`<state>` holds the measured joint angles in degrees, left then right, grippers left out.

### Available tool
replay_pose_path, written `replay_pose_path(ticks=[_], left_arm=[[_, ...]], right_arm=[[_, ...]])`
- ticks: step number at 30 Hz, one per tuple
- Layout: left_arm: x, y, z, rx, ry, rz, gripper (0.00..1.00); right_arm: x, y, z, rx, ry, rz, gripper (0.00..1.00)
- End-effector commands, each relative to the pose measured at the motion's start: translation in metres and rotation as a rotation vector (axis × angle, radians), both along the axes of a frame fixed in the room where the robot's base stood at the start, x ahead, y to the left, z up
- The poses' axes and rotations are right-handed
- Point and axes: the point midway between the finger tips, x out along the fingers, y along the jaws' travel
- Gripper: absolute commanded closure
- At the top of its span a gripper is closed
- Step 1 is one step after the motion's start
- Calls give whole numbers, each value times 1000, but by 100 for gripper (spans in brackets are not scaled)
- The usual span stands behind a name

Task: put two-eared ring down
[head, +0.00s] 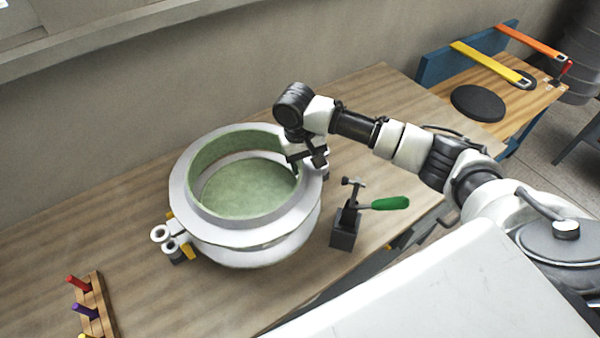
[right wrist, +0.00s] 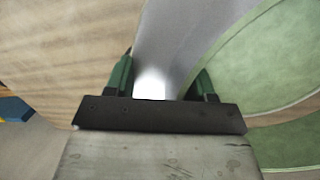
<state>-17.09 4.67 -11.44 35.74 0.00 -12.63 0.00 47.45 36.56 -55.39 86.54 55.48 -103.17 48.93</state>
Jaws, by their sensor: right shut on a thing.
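The two-eared ring (head: 250,233) is a broad pale grey ring around the top of the round mould (head: 248,186), which has a green inside. One round ear shows at the ring's left, above a similar ear of the lower body. My right gripper (head: 308,160) is shut on the ring's right side. In the right wrist view, the ring (right wrist: 185,40) passes between the green fingers of the gripper (right wrist: 162,82). A narrow dark gap shows below the ring's front edge; whether it touches elsewhere is hidden. My left gripper is out of view.
A toggle clamp with a green handle (head: 384,204) stands right of the mould. A wooden rack with coloured pegs (head: 95,305) is at the front left. The wooden bench (head: 110,225) is clear left of the mould; a wall runs behind.

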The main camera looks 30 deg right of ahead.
Motion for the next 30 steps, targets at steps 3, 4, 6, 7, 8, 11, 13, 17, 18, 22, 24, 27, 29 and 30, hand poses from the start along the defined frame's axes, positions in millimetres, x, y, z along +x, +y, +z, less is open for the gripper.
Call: replay_pose_path(ticks=[3,4,6,7,8,11,13,17,18,22,24,27,29,30], left_arm=[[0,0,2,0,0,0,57],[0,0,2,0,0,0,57],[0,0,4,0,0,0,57],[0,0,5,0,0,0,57],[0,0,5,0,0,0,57],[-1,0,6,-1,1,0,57],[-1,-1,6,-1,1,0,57],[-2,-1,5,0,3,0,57],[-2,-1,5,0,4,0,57],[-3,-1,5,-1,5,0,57],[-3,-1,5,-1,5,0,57],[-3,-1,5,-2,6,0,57],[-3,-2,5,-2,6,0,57],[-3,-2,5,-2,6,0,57]], right_arm=[[1,1,-7,4,-4,0,94],[1,1,-10,4,-3,0,94],[0,1,-20,3,-1,1,94],[0,1,-25,3,-1,1,94],[1,0,-29,3,-2,0,94],[1,1,-38,4,-4,1,94],[1,1,-40,3,-5,0,94],[1,1,-41,4,-6,0,94],[1,1,-41,4,-6,0,94],[0,0,-42,1,-2,0,27],[0,0,-42,1,-2,0,19],[0,0,-42,1,-2,0,19],[0,0,-42,1,-2,0,19],[0,0,-42,1,-2,0,19]])
